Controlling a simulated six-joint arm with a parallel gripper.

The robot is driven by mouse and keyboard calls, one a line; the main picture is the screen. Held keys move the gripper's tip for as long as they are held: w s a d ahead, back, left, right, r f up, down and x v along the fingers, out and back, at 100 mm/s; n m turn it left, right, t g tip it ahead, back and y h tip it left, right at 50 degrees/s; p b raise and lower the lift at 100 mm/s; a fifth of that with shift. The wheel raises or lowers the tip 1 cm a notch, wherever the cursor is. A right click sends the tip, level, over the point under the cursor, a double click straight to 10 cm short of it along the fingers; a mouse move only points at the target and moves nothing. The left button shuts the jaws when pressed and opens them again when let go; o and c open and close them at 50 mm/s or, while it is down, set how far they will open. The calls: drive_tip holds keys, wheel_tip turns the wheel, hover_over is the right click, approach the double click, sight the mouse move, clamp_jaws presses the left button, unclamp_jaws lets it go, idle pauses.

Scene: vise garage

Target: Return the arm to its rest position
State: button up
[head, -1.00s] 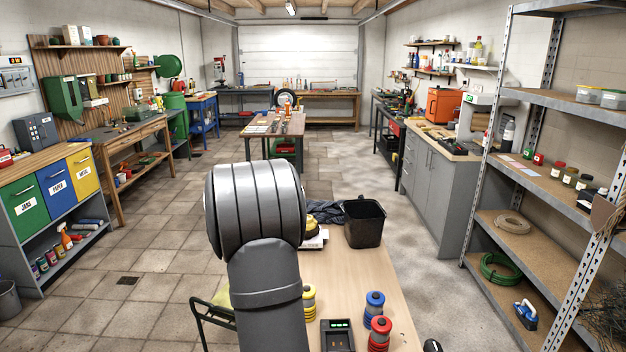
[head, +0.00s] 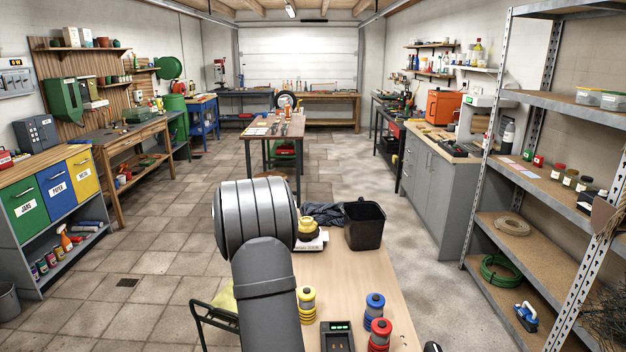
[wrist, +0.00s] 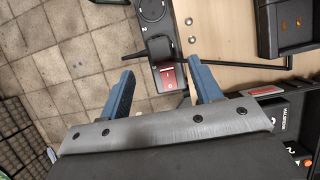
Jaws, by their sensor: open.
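My arm rises over the near wooden table (head: 375,275) in the head view, and its end is hidden behind its own thick grey link. In the wrist view my gripper (wrist: 166,72) shows two blue fingers set wide apart with nothing held between them. Beyond the fingers is a dark grey device (wrist: 158,45) with a round disc and a red label, at the table's edge. I cannot tell whether a fingertip touches it. Tiled floor lies below the left finger.
On the table are a black bin (head: 364,226), a dark cloth (head: 322,214), a yellow-and-black object (head: 308,229), yellow (head: 306,301), blue (head: 374,306) and red (head: 380,333) ringed pieces, and a charger (head: 337,337). A chair (head: 212,315) stands left. Metal shelves (head: 545,180) stand right.

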drive_tip(key=x, duration=0.6)
drive_tip(key=shift+f, duration=0.2)
drive_tip(key=shift+w+r, duration=0.2)
drive_tip(key=shift+w, duration=0.1)
drive_tip(key=shift+s+r, duration=0.1)
drive_tip(key=shift+r, duration=1.25)
idle(0.5)
